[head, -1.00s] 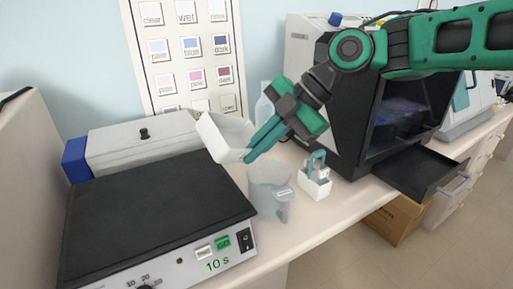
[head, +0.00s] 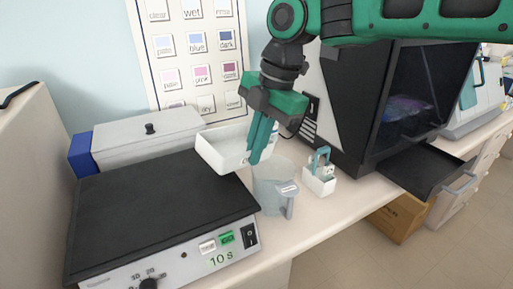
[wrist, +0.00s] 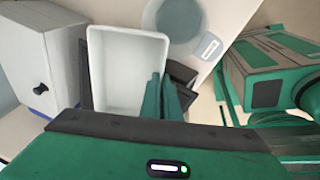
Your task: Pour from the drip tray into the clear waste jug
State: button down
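The white drip tray (head: 222,158) is held about level in the head view, above the back right corner of the black-topped hotplate and at the jug's upper left. My gripper (head: 256,154) points down, its green fingers closed on the tray's right wall. The wrist view shows the tray's pale inside (wrist: 125,65) with no clear liquid, and the fingers (wrist: 160,98) at its right side. The clear waste jug (head: 270,190) stands upright on the bench, right of the hotplate.
The black-topped hotplate (head: 150,215) fills the left front. A grey lidded box (head: 145,142) stands behind it. A small white holder (head: 320,180) stands right of the jug. A dark cabinet with an open drawer (head: 425,172) is at the right.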

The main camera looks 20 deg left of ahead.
jog(key=shift+a+f+h, duration=0.1)
jog(key=shift+a+h, duration=0.05)
jog(key=shift+h, duration=0.25)
jog(key=shift+s+f+t+h, duration=0.1)
jog(key=shift+f+t+h, duration=0.2)
jog(key=shift+h, duration=0.2)
jog(key=shift+f+h, duration=0.15)
jog(key=shift+h, duration=0.35)
